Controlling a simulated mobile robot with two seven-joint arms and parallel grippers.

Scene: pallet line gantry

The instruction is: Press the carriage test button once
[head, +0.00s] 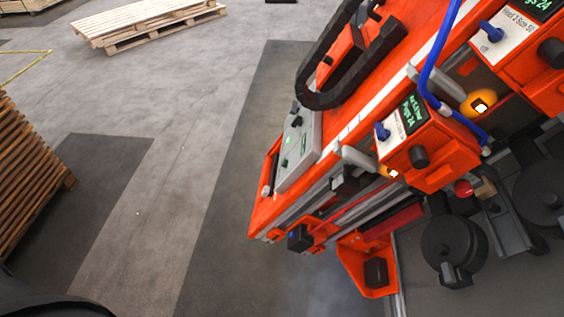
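A tilted orange machine (340,140) fills the right half of the head view. A grey panel (300,150) on its left end carries a small green-lit display and small dark controls. An orange box (440,150) has a small screen with green text, a blue knob (382,133) and a black knob (419,157). A red round button-like part (463,188) sits just below that box. I cannot tell which of these is the carriage test button, as no readable label names it. Neither of my grippers shows in this view.
A second orange box (520,50) with a screen and knobs stands at the upper right. Wooden pallets lie at the top (150,22) and are stacked at the left (28,180). The floor between is clear.

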